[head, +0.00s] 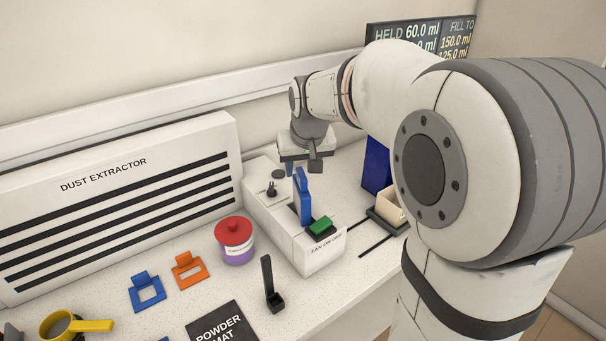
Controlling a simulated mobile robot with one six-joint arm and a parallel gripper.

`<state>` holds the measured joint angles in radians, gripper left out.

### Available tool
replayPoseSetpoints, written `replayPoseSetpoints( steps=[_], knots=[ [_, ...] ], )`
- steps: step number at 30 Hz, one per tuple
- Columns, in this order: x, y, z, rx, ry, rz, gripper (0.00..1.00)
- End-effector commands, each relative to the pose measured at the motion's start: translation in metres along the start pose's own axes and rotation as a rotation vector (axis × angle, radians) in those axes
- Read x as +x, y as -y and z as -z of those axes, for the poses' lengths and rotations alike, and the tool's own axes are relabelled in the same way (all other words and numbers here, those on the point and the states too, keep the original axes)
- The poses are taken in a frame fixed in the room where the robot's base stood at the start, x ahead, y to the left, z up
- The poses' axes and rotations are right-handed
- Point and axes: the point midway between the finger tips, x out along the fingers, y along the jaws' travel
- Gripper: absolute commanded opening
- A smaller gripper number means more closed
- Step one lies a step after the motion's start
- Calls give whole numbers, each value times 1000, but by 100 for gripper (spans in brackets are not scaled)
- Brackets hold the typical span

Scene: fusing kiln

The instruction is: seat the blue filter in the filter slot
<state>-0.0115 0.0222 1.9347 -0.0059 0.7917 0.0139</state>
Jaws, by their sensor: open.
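The blue filter (304,198) is an upright blue plate with a looped top. It stands in the top of a white fan unit (322,261), beside the green rocker switch. Its lower edge is hidden, so the filter slot under it does not show clearly and I cannot tell how deep it sits. My gripper (303,168) points down just behind and above the filter, near the far part of the unit. It is open and looks empty; a gap between it and the filter is hard to judge.
A green switch (320,226) and a dark knob (271,189) are on the unit. A red-lidded jar (235,238), blue frame (146,292), orange frame (189,271) and black stand (270,285) are left of it. The dust extractor (120,205) stands behind; a beige bin (390,208) is right.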

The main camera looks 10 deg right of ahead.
Motion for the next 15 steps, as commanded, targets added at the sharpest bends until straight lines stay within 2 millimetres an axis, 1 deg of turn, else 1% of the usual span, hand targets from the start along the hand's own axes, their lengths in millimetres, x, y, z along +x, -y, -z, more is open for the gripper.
replayPoseSetpoints(
  steps=[1,6,10,15],
  knots=[
    [-13,0,1,0,-8,0,43],
    [-50,0,0,0,-5,0,43],
    [-70,0,0,0,-4,0,43],
    [-82,0,-3,1,1,0,43]
  ],
)
